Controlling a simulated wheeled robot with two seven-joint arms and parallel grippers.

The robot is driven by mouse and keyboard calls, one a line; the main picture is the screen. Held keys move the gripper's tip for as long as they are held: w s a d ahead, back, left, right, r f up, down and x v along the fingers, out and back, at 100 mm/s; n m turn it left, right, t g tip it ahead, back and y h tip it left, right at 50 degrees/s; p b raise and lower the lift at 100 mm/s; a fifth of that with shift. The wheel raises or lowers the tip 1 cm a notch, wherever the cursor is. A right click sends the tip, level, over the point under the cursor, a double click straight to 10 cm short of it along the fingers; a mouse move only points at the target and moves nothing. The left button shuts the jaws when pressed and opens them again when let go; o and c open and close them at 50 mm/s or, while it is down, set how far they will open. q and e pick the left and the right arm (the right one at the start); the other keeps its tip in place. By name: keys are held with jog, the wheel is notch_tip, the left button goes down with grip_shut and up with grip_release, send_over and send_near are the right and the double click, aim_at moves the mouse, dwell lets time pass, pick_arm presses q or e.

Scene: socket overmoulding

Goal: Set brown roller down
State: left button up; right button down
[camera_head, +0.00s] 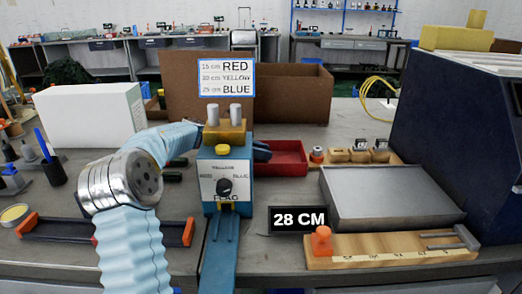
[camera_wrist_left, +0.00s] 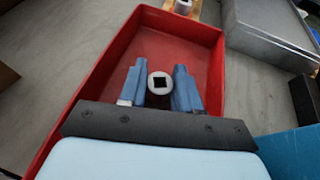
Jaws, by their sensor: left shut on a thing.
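In the left wrist view my left gripper (camera_wrist_left: 160,72) has its blue fingers on both sides of a small round roller (camera_wrist_left: 161,92). The roller's pale grey end, with a dark square hole, faces the camera; its sides are mostly hidden, and I see no brown on it. The gripper and roller are over the red tray (camera_wrist_left: 66,100), whose floor looks bare around them. Height above the floor is unclear. In the head view my left gripper (camera_head: 262,151) shows only partly behind the blue machine, at the left of the red tray (camera_head: 290,160). My right gripper is out of view.
The blue machine (camera_head: 210,180) with a dial stands left of the tray. A wooden rack (camera_head: 336,156) with small parts is right of it. A grey metal block (camera_head: 385,195), a "28 CM" display (camera_head: 298,219) and a wooden gauge board (camera_head: 390,252) are in front right.

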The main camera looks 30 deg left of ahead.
pick_arm(q)
jog(key=o, duration=1.1)
jog(key=shift+c, duration=0.2)
jog(key=shift+r, duration=0.1)
jog(key=shift+s+a, duration=0.2)
jog(key=shift+a, duration=0.05)
jog(key=b+v, duration=0.1)
jog(key=v, duration=1)
jog(key=shift+s+a+r, duration=0.1)
jog(key=shift+s+r, duration=0.05)
